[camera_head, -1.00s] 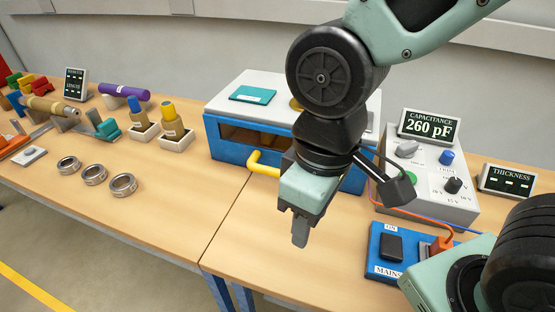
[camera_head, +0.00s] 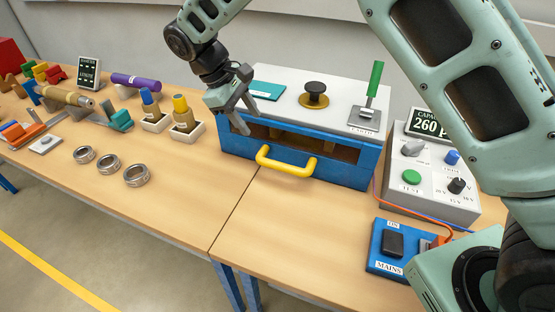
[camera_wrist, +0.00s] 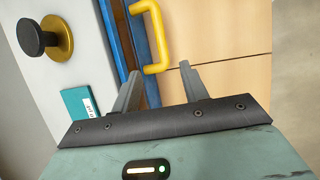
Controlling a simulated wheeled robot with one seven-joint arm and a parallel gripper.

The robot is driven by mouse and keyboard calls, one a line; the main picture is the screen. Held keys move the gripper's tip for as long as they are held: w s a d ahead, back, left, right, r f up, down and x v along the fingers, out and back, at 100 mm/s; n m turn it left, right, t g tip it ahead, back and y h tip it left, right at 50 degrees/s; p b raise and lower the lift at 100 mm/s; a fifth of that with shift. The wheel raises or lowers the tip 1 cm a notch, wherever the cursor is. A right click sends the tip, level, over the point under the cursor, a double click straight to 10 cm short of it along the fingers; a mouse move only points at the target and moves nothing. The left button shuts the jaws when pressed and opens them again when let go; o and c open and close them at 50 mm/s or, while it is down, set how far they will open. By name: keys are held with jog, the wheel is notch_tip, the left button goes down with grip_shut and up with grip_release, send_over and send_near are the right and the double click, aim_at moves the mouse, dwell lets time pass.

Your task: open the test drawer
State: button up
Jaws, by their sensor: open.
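The test drawer is the blue-framed front (camera_head: 345,170) of the white-topped box, with dark window openings, and it looks shut. Its yellow bar handle (camera_head: 286,168) sticks out at the front; it also shows in the wrist view (camera_wrist: 160,42), just beyond my fingertips. My gripper (camera_head: 243,126) is open and empty, in front of the drawer's upper left part, to the left of the handle and above it. In the wrist view the fingers (camera_wrist: 158,82) are spread apart, and the handle lies ahead of the gap between them, apart from both.
On the box top are a teal card (camera_head: 266,90), a black knob on a brass disc (camera_head: 315,95) and a green-handled lever (camera_head: 375,80). A capacitance meter (camera_head: 435,180) and mains switch (camera_head: 392,245) stand right. Table before the handle is clear.

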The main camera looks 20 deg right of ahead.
aim_at(279, 164)
jog(key=p+x, duration=0.5)
jog(key=x, duration=1.1)
jog(key=shift+s+d+f, duration=0.1)
jog(key=shift+d+f, duration=0.1)
jog(key=shift+a, duration=0.1)
grip_shut()
